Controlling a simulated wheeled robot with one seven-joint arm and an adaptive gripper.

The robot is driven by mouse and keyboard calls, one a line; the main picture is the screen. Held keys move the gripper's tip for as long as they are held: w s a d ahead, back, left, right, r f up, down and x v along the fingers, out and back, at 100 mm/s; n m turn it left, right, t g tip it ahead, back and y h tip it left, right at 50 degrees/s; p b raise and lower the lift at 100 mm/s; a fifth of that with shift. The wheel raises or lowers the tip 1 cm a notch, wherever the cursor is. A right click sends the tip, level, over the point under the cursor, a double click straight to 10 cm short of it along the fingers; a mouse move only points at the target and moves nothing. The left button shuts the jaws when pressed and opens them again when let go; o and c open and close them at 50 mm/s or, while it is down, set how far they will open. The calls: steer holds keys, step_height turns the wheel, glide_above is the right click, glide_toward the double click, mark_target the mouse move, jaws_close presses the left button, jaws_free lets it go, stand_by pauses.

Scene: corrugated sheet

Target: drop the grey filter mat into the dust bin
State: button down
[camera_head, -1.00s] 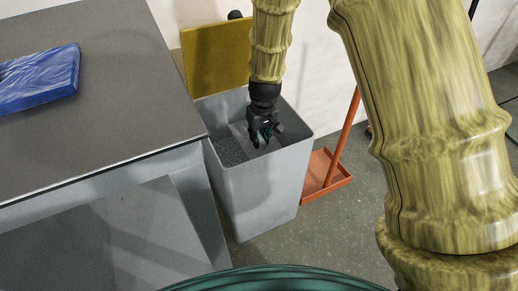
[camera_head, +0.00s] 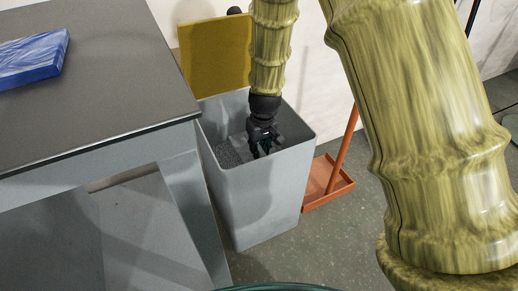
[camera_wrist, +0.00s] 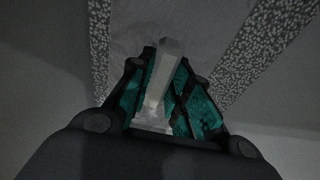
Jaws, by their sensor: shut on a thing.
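The dust bin (camera_head: 262,198) is a tall grey open-topped box beside the table. My gripper (camera_head: 263,150) points down inside its mouth, below the rim. In the wrist view, my teal-lined fingers (camera_wrist: 165,95) are closed on a pale narrow piece (camera_wrist: 162,72). A plain grey sheet (camera_wrist: 205,40), which looks like the grey filter mat, spreads around the fingertips. In the head view a light grey patch beside the gripper (camera_head: 239,143) looks like the same mat, mostly hidden. Speckled grey material (camera_head: 227,155) lies in the bin and shows on both sides in the wrist view.
A dark-topped table (camera_head: 100,85) stands close at the left, with a blue wrapped pack (camera_head: 32,57) on it. A yellow panel (camera_head: 212,58) stands behind the bin. An orange dustpan (camera_head: 328,187) with an upright handle is at its right.

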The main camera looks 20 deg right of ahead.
mark_target(262, 152)
steer(key=shift+f, duration=0.6)
steer(key=c, duration=1.3)
jaws_free()
steer(key=shift+r, duration=0.45)
steer(key=r+p, duration=0.2)
steer(key=r, duration=0.2)
steer(key=s+r+p, duration=0.1)
steer(key=r, duration=0.3)
steer(key=r+p, duration=0.2)
steer(key=r, duration=0.2)
steer(key=shift+s+d+r+p, duration=0.1)
steer(key=shift+s+d+p, duration=0.05)
steer(key=shift+s+p, duration=0.25)
